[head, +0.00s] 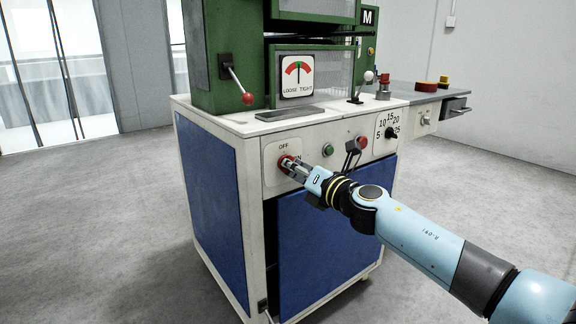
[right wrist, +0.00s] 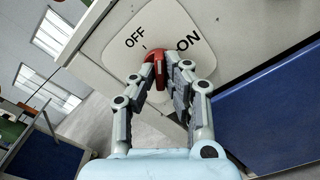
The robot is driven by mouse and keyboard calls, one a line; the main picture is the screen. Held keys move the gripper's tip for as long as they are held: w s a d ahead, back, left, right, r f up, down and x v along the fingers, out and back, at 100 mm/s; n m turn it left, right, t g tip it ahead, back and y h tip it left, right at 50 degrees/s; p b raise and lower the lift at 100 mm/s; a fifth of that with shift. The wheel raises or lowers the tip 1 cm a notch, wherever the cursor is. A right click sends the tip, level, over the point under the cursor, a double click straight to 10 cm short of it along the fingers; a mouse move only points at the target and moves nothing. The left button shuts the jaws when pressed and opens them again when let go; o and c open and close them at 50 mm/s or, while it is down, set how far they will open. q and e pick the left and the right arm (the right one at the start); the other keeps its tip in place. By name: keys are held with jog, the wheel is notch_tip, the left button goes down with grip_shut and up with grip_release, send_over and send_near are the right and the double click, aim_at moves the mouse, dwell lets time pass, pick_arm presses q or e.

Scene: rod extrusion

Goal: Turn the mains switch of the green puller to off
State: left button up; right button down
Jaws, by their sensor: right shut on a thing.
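The green puller (head: 225,45) stands on a white and blue cabinet. The red mains switch (head: 284,160) is on a white plate marked OFF and ON at the left of the cabinet's front panel. My right gripper (head: 291,166) is at the switch, its fingers shut on the red handle. The right wrist view shows the red handle (right wrist: 156,72) between the two fingertips (right wrist: 161,75). OFF is at its upper left and ON at its upper right. The fingers partly hide the handle, so its exact angle is hard to tell. My left gripper is not in view.
Right of the switch are a green button (head: 328,150), a black and red control (head: 353,148) and a numbered dial (head: 391,132). A lever with a red ball (head: 246,98) juts out above the white top. A blue door (head: 325,240) is below the panel.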

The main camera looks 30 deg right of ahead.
dwell(0.4)
jog(key=shift+n, duration=2)
jog(key=shift+f+n+b, duration=0.1)
jog(key=shift+n+b, duration=0.25)
jog(key=shift+n, duration=0.95)
jog(key=c, duration=1.7)
grip_release()
jog(key=shift+n, duration=0.3)
jog(key=shift+c, duration=0.2)
jog(key=o, duration=0.5)
jog(key=shift+c, duration=0.2)
